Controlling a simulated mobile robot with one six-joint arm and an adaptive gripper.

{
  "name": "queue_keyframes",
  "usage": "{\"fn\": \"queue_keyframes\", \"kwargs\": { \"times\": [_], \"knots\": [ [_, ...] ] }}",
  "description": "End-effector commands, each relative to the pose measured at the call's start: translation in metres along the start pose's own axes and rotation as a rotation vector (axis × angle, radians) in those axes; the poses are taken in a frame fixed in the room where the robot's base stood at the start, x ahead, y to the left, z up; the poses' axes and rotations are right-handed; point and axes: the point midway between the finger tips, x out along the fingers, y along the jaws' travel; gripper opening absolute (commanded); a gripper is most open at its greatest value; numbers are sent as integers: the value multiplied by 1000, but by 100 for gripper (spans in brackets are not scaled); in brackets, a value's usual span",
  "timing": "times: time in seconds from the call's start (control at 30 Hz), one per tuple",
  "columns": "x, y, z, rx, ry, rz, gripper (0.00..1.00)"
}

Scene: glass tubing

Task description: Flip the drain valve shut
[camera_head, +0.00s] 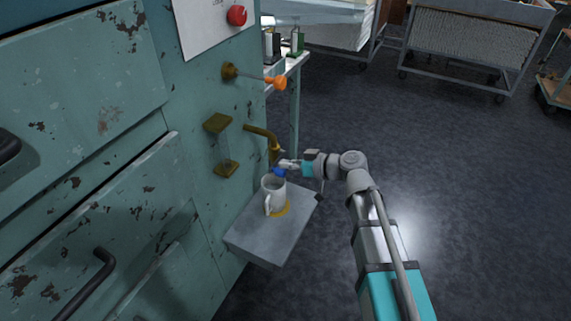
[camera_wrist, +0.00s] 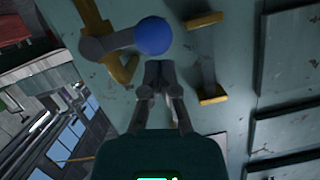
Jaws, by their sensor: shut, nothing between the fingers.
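The drain valve is a brass spout (camera_head: 262,132) on the front of the green cabinet, with a lever ending in a blue ball knob (camera_head: 279,172). In the wrist view the blue knob (camera_wrist: 154,36) sits at the end of a grey lever (camera_wrist: 110,43) running sideways from the brass valve body (camera_wrist: 122,70). My gripper (camera_head: 287,164) is beside the knob in the head view. In the wrist view my gripper (camera_wrist: 160,68) has its fingertips together, empty, just below the knob; I cannot tell whether they touch it.
A white mug (camera_head: 274,188) stands under the spout on a grey shelf (camera_head: 262,237) with a brownish stain. A sight glass with brass brackets (camera_head: 217,123) is left of the spout. An orange-tipped lever (camera_head: 275,82) juts out above. The floor at right is open.

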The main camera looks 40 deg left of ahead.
Motion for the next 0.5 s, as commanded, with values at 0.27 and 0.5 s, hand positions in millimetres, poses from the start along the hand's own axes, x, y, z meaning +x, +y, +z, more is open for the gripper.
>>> {"fn": "queue_keyframes", "kwargs": {
  "times": [0.27,0.5],
  "knots": [
    [-6,-3,-23,1,1,3,0],
    [-24,-5,-33,2,1,5,0]
  ]
}}
